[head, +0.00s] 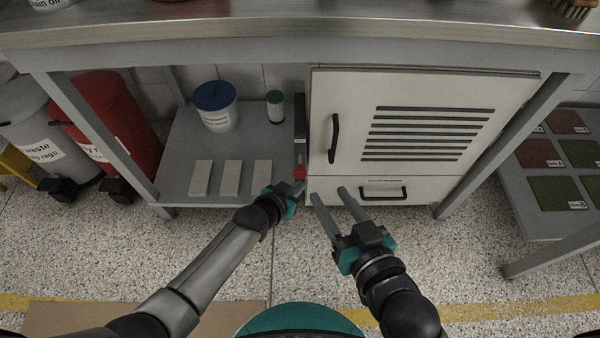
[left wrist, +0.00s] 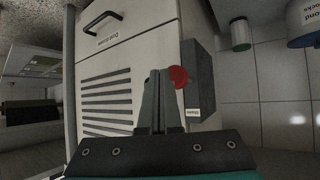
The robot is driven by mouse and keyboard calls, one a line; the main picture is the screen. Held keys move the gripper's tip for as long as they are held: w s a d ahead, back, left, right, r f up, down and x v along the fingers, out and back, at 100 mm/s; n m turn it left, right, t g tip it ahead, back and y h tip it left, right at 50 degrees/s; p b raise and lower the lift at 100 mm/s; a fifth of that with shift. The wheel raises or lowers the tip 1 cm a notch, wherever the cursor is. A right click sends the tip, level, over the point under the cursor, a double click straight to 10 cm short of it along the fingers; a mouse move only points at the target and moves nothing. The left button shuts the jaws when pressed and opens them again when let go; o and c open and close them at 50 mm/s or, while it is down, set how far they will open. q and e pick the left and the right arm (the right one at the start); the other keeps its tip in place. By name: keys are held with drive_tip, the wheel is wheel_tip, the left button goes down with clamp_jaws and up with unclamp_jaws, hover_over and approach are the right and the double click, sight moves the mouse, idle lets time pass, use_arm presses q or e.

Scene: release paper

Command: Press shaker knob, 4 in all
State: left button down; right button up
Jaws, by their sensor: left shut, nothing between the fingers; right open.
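The red knob (head: 300,171) sits at the lower end of a dark box (head: 300,125) on the left side of the white cabinet. In the left wrist view the knob (left wrist: 178,77) is just right of my fingertips, partly covered by them, and the box (left wrist: 200,85) is behind it. My left gripper (head: 299,187) is shut and empty, with its tips close to the knob; I cannot tell whether they touch it. My right gripper (head: 329,193) is open and empty in front of the cabinet's lower drawer.
The white cabinet (head: 345,90) has dark slots, a door handle and a drawer. The shelf (head: 180,150) left of it holds a blue-lidded tub (head: 215,112), a green-capped container (head: 275,107) and pale blocks (head: 231,178). Bins stand at far left; the floor in front is open.

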use_arm(q)
drive_tip(key=s+p, duration=0.3)
drive_tip(key=s, duration=0.2)
idle(0.4)
idle(2.5)
